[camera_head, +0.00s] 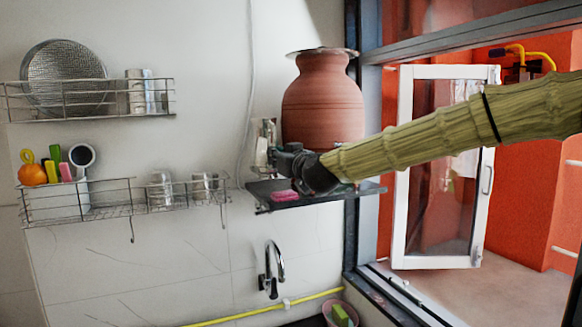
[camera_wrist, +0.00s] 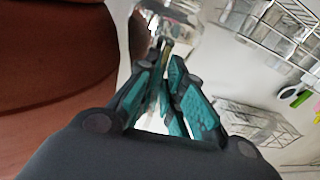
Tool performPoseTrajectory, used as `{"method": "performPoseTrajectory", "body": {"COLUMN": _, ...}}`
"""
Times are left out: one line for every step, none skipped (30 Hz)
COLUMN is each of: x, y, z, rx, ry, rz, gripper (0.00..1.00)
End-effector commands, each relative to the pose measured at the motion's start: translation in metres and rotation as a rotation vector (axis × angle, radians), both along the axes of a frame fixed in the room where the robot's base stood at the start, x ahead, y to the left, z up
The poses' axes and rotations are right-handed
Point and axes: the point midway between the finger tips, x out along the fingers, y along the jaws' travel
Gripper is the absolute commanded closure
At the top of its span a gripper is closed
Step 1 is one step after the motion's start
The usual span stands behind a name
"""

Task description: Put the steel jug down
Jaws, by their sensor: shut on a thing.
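The steel jug (camera_head: 263,148) is a shiny metal vessel just left of the clay pot in the head view, partly hidden by my gripper. My gripper (camera_head: 279,158) is shut on it. In the wrist view, the teal fingers (camera_wrist: 168,88) of my gripper close on the jug (camera_wrist: 172,18), whose shiny body shows at the top. The big clay waterpot (camera_head: 322,105) stands on a dark shelf (camera_head: 350,194) with a flat metal lid (camera_head: 322,50) on top. The jug is above the left part of the shelf. Whether its base touches the shelf is hard to tell.
A pink item (camera_head: 285,196) lies at the shelf's front left. The clay pot (camera_wrist: 55,60) is close on the left in the wrist view. Wire racks (camera_head: 125,205) with steel cups hang left. A tap (camera_head: 270,270) is below, and an open window (camera_head: 440,240) stands right.

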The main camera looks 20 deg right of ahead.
Motion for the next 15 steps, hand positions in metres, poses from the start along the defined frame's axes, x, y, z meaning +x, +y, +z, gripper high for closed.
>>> {"method": "performPoseTrajectory", "body": {"x": 0.002, "y": -0.002, "z": 0.001, "rx": 0.001, "ry": -0.001, "rz": -0.001, "gripper": 1.00}}
{"method": "performPoseTrajectory", "body": {"x": 0.002, "y": -0.002, "z": 0.000, "rx": 0.002, "ry": -0.001, "rz": -0.001, "gripper": 1.00}}
{"method": "performPoseTrajectory", "body": {"x": 0.004, "y": -0.003, "z": 0.000, "rx": 0.002, "ry": -0.001, "rz": -0.002, "gripper": 1.00}}
{"method": "performPoseTrajectory", "body": {"x": 0.005, "y": -0.003, "z": 0.000, "rx": 0.002, "ry": -0.001, "rz": -0.002, "gripper": 1.00}}
{"method": "performPoseTrajectory", "body": {"x": 0.007, "y": -0.003, "z": 0.000, "rx": 0.002, "ry": -0.001, "rz": -0.002, "gripper": 1.00}}
{"method": "performPoseTrajectory", "body": {"x": 0.010, "y": -0.003, "z": 0.000, "rx": 0.002, "ry": -0.001, "rz": -0.002, "gripper": 1.00}}
{"method": "performPoseTrajectory", "body": {"x": 0.010, "y": -0.003, "z": -0.003, "rx": 0.003, "ry": 0.002, "rz": -0.002, "gripper": 1.00}}
{"method": "performPoseTrajectory", "body": {"x": 0.009, "y": -0.003, "z": -0.006, "rx": 0.004, "ry": 0.003, "rz": -0.001, "gripper": 1.00}}
{"method": "performPoseTrajectory", "body": {"x": 0.009, "y": -0.002, "z": -0.011, "rx": 0.004, "ry": 0.003, "rz": -0.001, "gripper": 1.00}}
{"method": "performPoseTrajectory", "body": {"x": 0.009, "y": -0.001, "z": -0.014, "rx": 0.003, "ry": 0.002, "rz": 0.000, "gripper": 1.00}}
{"method": "performPoseTrajectory", "body": {"x": 0.009, "y": -0.001, "z": -0.018, "rx": 0.003, "ry": 0.002, "rz": 0.000, "gripper": 1.00}}
{"method": "performPoseTrajectory", "body": {"x": 0.009, "y": 0.000, "z": -0.022, "rx": 0.002, "ry": 0.002, "rz": -0.001, "gripper": 1.00}}
{"method": "performPoseTrajectory", "body": {"x": 0.009, "y": 0.000, "z": -0.024, "rx": 0.002, "ry": 0.002, "rz": -0.001, "gripper": 1.00}}
{"method": "performPoseTrajectory", "body": {"x": 0.009, "y": 0.001, "z": -0.026, "rx": 0.001, "ry": 0.002, "rz": -0.001, "gripper": 1.00}}
{"method": "performPoseTrajectory", "body": {"x": 0.009, "y": 0.001, "z": -0.029, "rx": 0.000, "ry": 0.002, "rz": -0.001, "gripper": 1.00}}
